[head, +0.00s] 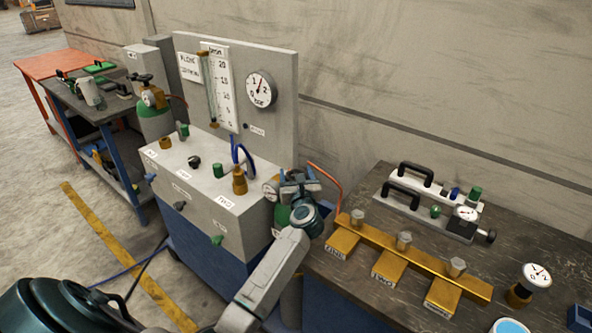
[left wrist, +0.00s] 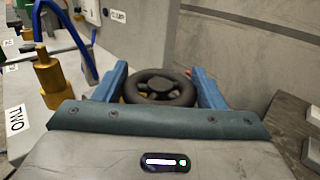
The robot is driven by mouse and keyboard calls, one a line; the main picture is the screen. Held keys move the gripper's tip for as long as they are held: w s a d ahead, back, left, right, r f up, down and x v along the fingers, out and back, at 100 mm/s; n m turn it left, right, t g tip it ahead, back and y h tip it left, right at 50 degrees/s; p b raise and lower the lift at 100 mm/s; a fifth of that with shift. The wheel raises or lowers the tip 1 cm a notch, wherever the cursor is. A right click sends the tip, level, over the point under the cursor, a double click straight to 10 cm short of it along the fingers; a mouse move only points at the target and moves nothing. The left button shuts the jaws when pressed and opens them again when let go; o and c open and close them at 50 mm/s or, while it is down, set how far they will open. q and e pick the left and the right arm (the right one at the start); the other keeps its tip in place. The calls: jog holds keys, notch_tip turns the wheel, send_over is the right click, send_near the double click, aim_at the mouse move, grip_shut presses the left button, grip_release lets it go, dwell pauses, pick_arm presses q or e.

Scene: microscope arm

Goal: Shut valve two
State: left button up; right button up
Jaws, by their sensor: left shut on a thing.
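My left gripper (head: 299,182) reaches to the right end of the grey panel box. In the left wrist view its blue fingers (left wrist: 163,88) are shut on a round black handwheel (left wrist: 160,80), one on each side of the rim. A label reading TWO (head: 226,202) is on the box top beside a brass fitting (head: 239,181), close to the gripper. A green cylinder (head: 282,216) shows partly below the gripper; the arm hides much of it. My right gripper is not in view.
The upright panel (head: 275,60) carries a round gauge (head: 261,88) and a tube scale (head: 222,90). A blue hose loops near the brass fitting. On the right, a dark table (head: 545,215) holds a brass manifold (head: 410,257), handled blocks and a small gauge (head: 536,277).

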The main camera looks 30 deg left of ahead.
pick_arm(q)
jog(key=m+t+h+p, duration=0.1)
jog(key=m+h+p, duration=0.1)
jog(key=h, duration=0.1)
jog(key=m+t+h+p, duration=0.2)
jog(key=h+p, duration=0.1)
jog(key=m+t+h+p, duration=0.1)
jog(key=m+h+p, duration=0.1)
jog(key=h+p, duration=0.1)
jog(key=shift+r+m, duration=0.3)
jog(key=shift+r, duration=0.05)
jog(key=shift+m+t+h+p, duration=0.3)
jog(key=shift+m+h+p, duration=0.1)
jog(key=shift+h, duration=0.3)
jog(key=h, duration=0.1)
jog(key=m+h, duration=0.1)
jog(key=shift+f+m+h, duration=0.2)
jog(key=shift+m+h, duration=0.1)
jog(key=shift+d+f+m+h, duration=0.15)
jog(key=shift+m+h, duration=0.55)
jog(key=shift+h, duration=0.4)
jog(key=shift+m+g+h+b, duration=0.45)
jog(key=shift+m+h, duration=0.25)
jog(key=shift+h, duration=0.3)
jog(key=o, duration=1)
